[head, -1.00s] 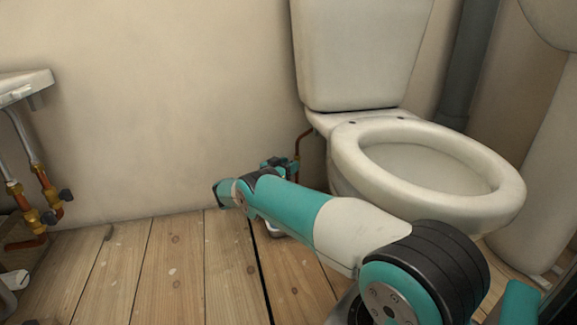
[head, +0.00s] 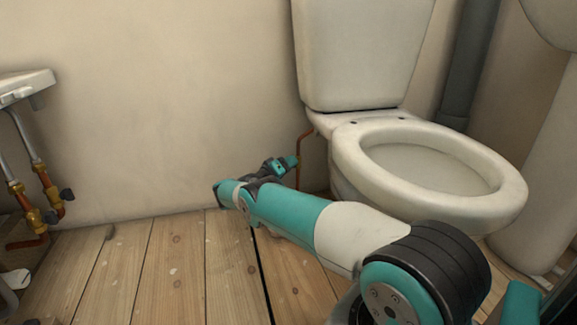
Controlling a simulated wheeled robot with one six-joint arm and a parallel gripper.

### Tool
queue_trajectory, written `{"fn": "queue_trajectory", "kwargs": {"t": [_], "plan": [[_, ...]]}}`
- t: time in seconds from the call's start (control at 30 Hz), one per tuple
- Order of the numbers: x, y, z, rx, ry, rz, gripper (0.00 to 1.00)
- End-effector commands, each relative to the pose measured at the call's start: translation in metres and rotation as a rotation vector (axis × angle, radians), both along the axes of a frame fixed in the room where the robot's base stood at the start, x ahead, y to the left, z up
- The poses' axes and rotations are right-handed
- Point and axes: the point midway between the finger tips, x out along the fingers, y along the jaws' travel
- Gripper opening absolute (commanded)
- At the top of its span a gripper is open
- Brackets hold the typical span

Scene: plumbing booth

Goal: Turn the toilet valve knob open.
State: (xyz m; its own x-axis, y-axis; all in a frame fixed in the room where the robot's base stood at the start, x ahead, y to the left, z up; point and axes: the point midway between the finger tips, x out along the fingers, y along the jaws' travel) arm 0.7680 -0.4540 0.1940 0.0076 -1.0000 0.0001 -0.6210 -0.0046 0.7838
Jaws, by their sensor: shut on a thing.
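The toilet (head: 365,60) stands at right of centre against the wall, with its seat ring facing up. A thin copper pipe (head: 299,172) runs down the wall just left of the bowl. My gripper (head: 293,162) is at the end of my arm, small and far off, close beside this pipe. It is shut on the toilet valve knob, which the gripper hides. How far the knob is turned cannot be seen.
A white basin (head: 25,85) with copper pipes and brass valves (head: 35,217) is at the left edge. A dark grey pipe (head: 470,65) rises right of the toilet. The plank floor (head: 150,265) at left is mostly clear.

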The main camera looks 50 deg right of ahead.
Motion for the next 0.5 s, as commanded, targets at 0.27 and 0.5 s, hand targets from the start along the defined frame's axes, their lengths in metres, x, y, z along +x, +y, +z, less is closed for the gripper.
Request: {"fn": "queue_trajectory", "kwargs": {"t": [0.27,0.5], "plan": [[0.0006,-0.0003,-0.0024,-0.001,0.259,0.001,0.21],[0.0008,-0.0002,-0.0039,-0.003,0.458,0.001,0.21]]}}
